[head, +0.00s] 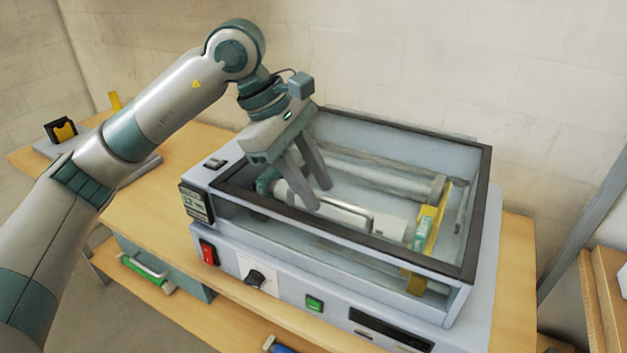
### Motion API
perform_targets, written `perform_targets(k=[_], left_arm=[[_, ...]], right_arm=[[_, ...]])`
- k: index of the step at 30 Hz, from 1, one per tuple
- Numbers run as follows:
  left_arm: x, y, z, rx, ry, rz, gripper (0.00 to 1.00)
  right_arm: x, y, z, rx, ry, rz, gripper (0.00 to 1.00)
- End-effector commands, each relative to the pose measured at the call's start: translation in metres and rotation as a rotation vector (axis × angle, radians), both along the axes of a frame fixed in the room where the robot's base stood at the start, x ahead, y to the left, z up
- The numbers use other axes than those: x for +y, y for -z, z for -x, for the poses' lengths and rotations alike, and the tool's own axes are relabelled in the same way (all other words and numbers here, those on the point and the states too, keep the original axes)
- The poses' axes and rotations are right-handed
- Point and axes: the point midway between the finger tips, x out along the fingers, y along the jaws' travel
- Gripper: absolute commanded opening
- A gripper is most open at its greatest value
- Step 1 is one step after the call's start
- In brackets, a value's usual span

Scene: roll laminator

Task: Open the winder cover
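The laminator (330,283) is a pale blue-grey machine on the wooden bench, with a dark-framed, clear-walled enclosure (484,205) on top. Inside lies a pale, rounded cover-like part (388,226) with a metal bar handle (350,212); this looks like the winder cover, and it appears down. My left gripper (320,197) points down over the left part of the enclosure, its two fingers apart with nothing seen between them. The fingertips are near the handle's left end in the picture; I cannot tell their height or any contact. My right gripper is not in view.
A yellow bracket (429,232) stands inside at the right. The front panel has a red switch (208,252), a black knob (256,278) and a green button (314,303). The dark frame surrounds the work area. A yellow-and-black item (62,130) lies at the far left.

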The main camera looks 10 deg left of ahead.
Motion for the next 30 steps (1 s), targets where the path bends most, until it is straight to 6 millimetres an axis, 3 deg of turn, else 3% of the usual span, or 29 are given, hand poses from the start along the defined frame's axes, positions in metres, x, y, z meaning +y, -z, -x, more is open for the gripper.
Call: perform_targets(k=[4, 7, 8, 19, 26, 30], left_arm=[[0.0, 0.0, 0.0, 0.001, 0.0, 0.0, 0.27], [0.0, 0.0, 0.0, 0.001, 0.0, 0.0, 0.03], [0.0, 0.0, 0.0, 0.001, 0.0, 0.0, 0.0], [0.0, -0.01, -0.002, -0.001, 0.0, 0.0, 0.0], [-0.003, -0.048, -0.01, -0.005, -0.001, 0.002, 0.0], [-0.007, -0.086, -0.021, -0.004, -0.003, 0.003, 0.0]], right_arm=[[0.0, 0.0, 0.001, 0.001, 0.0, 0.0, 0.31], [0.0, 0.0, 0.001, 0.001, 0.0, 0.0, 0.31], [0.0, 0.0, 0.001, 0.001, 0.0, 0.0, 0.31], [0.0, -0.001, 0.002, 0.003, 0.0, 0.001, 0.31], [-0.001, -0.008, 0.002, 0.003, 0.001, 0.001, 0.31], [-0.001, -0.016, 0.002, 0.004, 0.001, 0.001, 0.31]])
